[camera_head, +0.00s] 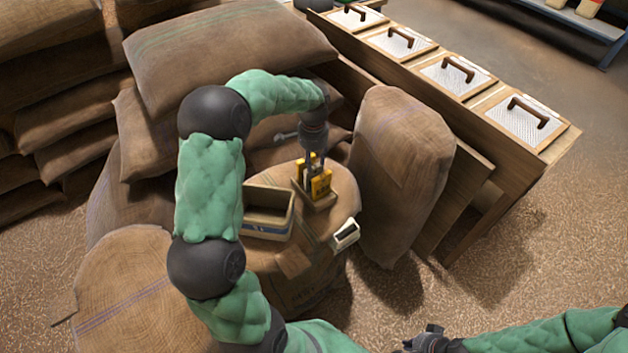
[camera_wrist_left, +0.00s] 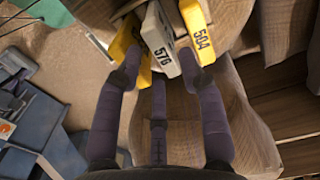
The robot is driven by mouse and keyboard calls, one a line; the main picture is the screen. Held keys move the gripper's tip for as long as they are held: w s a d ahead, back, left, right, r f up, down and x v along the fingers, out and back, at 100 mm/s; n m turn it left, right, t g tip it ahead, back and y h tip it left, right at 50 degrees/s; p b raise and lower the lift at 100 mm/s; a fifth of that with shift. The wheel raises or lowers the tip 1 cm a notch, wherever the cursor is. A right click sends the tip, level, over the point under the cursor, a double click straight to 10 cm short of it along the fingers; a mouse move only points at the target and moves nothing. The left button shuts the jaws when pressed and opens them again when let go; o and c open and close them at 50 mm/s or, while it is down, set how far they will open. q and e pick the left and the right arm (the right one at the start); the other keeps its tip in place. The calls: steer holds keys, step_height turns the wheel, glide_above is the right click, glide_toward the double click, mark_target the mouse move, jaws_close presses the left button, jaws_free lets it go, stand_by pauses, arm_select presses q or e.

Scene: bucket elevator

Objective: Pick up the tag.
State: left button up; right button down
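Several numbered tags stand in a small wooden holder (camera_head: 322,203) on top of a sack. In the left wrist view, a white tag marked 576 (camera_wrist_left: 160,40) stands between a yellow tag (camera_wrist_left: 124,38) on its left and a yellow tag marked 504 (camera_wrist_left: 196,24) on its right. In the head view, a yellow tag (camera_head: 321,184) shows below my left gripper (camera_head: 315,163). The left gripper's fingers are spread around the white tag's near end, and whether they touch it is unclear. My right gripper (camera_head: 425,341) is at the bottom edge, away from the tags, its fingers unclear.
An open box (camera_head: 268,226) stands left of the holder, and a small white device (camera_head: 345,233) sits at the right edge. An upright sack (camera_head: 402,170) stands close on the right. A wooden bin row (camera_head: 500,130) with handled lids lies beyond. Stacked sacks (camera_head: 225,55) rise behind.

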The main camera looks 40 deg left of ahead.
mark_target(315, 168)
arm_select(q)
steer(key=f, duration=0.1)
steer(key=f+b, duration=0.2)
steer(key=f, duration=0.1)
steer(key=shift+w+d+f, duration=0.1)
steer(key=shift+d, duration=0.15)
steer(key=shift+f+b, duration=0.3)
steer(key=shift+f, duration=0.15)
steer(key=shift+r, duration=0.1)
jaws_close()
